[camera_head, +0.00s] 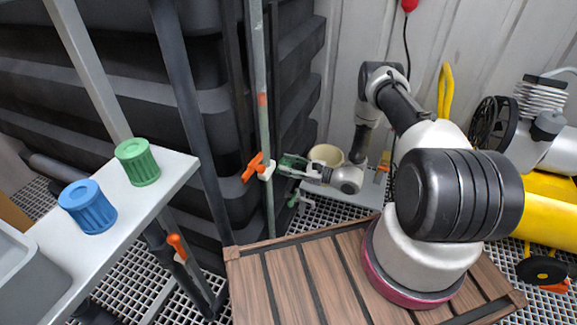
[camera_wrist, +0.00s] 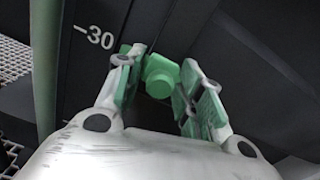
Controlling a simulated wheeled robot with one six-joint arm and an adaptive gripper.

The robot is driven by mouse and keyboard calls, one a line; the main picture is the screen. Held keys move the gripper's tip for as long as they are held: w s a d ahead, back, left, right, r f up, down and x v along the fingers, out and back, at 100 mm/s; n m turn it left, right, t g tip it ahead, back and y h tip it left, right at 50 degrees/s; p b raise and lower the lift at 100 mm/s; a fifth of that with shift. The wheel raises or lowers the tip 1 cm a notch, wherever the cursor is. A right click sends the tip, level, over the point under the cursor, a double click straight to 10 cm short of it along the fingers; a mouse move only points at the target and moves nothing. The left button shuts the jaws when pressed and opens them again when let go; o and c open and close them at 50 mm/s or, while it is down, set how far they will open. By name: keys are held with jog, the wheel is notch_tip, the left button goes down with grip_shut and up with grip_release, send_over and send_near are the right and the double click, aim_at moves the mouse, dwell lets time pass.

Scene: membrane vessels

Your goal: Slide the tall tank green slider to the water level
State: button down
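The tall tank (camera_head: 215,98) is black and ribbed, with a thin vertical grey-green tube (camera_head: 263,130) in front of it. The green slider (camera_wrist: 160,76) shows in the wrist view as a green knob with a round stub. My gripper (camera_head: 287,164) is beside the tube in the head view. The slider is hard to make out in the head view. A white -30 mark (camera_wrist: 95,38) is on the tank. The water level is not clear.
An orange handle (camera_head: 253,166) and white fitting (camera_head: 267,171) sit on the tube close to my fingertips. An orange mark (camera_head: 262,99) is higher up the tube. A shelf (camera_head: 178,168) with blue (camera_head: 88,207) and green caps (camera_head: 138,163) stands at left.

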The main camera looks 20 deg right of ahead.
aim_at(277, 79)
notch_tip(277, 79, up, 34)
dwell(0.4)
jog(key=c, duration=1.2)
grip_release()
jog(key=shift+c, duration=0.2)
jog(key=shift+s+d, duration=0.1)
jog(key=v, duration=1.1)
jog(key=shift+s+d, duration=0.25)
jog(key=shift+d, duration=0.05)
jog(key=shift+f, duration=0.1)
